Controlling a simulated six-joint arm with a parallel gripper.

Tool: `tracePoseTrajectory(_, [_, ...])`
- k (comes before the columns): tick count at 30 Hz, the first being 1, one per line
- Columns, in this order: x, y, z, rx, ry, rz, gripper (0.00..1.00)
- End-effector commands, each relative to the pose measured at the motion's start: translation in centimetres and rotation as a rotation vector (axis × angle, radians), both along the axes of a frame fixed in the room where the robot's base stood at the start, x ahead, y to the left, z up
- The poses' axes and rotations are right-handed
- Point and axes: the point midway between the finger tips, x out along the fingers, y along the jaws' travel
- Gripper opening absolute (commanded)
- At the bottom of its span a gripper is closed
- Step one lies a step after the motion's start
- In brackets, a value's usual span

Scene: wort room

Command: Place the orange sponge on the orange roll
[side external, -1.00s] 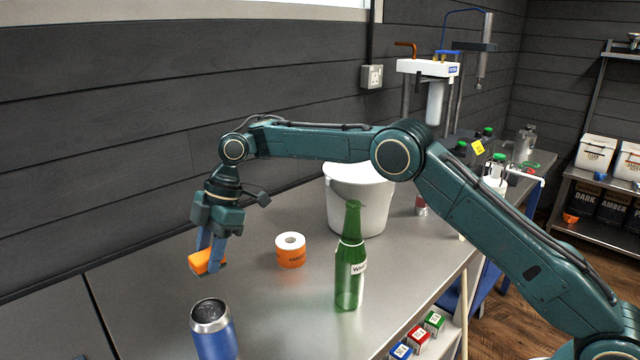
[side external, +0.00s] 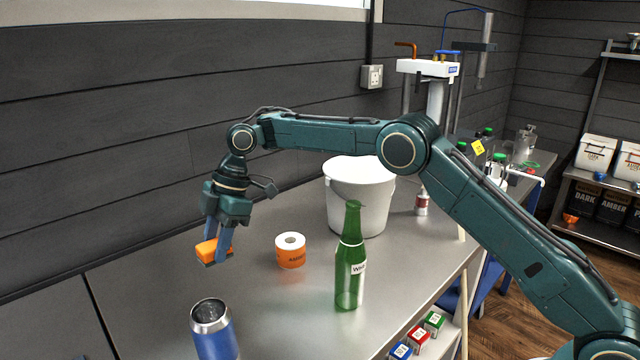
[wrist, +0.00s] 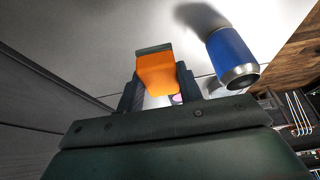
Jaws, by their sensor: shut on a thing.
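My gripper (side external: 219,250) is shut on the orange sponge (side external: 207,251), a small orange block with a dark layer on one face. It holds the sponge in the air, to the left of the orange roll. In the wrist view the sponge (wrist: 157,75) sits between the two fingers (wrist: 156,92). The orange roll (side external: 290,257) stands upright on the bench, white on top with a dark centre hole and an orange band with lettering. A gap separates the sponge from the roll. I cannot make out the roll in the wrist view.
A blue can (side external: 214,335) stands in front, also in the wrist view (wrist: 232,55). A green bottle (side external: 350,262) stands right of the roll, and a white bucket (side external: 360,200) behind it. The steel bench (side external: 150,290) is bare at left.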

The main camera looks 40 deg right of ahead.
Motion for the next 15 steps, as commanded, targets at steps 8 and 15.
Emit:
tracePoseTrajectory(8, [0.7, -7.5, 1.8, 0.003, 0.000, -0.146, 0.14])
tracePoseTrajectory(15, [0.1, -14.5, 3.2, 0.002, 0.000, -0.287, 0.14])
